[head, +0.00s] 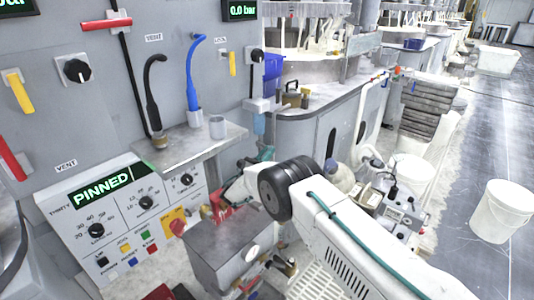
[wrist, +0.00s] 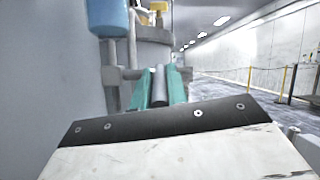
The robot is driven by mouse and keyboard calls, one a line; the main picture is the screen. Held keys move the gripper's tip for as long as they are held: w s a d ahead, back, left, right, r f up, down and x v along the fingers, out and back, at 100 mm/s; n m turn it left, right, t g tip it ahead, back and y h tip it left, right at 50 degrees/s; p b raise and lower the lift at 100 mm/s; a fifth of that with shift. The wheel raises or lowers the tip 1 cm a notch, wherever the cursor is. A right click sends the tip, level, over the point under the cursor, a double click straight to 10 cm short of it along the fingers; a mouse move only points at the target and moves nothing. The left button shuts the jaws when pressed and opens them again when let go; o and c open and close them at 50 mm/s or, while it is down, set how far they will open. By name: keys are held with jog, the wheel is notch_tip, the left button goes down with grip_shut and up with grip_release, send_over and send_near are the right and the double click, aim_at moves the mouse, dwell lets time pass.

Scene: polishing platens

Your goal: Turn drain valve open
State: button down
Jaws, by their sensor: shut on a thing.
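My gripper (wrist: 159,76) has teal fingers, shut on a grey bar-shaped handle (wrist: 158,88) in the wrist view. The handle appears to belong to the drain valve; the valve body cannot be made out. A blue cylinder (wrist: 108,18) hangs above and left of the fingers, by grey pipework (wrist: 112,88). In the head view my gripper (head: 266,153) is a small teal patch behind my arm, just below the pale blue cylinder (head: 259,124). The handle is hidden there, so its angle cannot be told.
A grey panel (head: 190,75) with hoses and gauges stands close on the left. A control box (head: 125,205) reads PINNED. A white bucket (head: 503,212) stands on the open floor at right.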

jog(key=shift+f+t+h, duration=0.1)
jog(key=shift+t+h, duration=0.2)
jog(key=shift+t, duration=0.1)
jog(key=c, duration=1.4)
grip_release()
jog(key=v, duration=0.7)
jog(key=shift+s+a+f, duration=0.2)
jog(key=shift+s+f, duration=0.05)
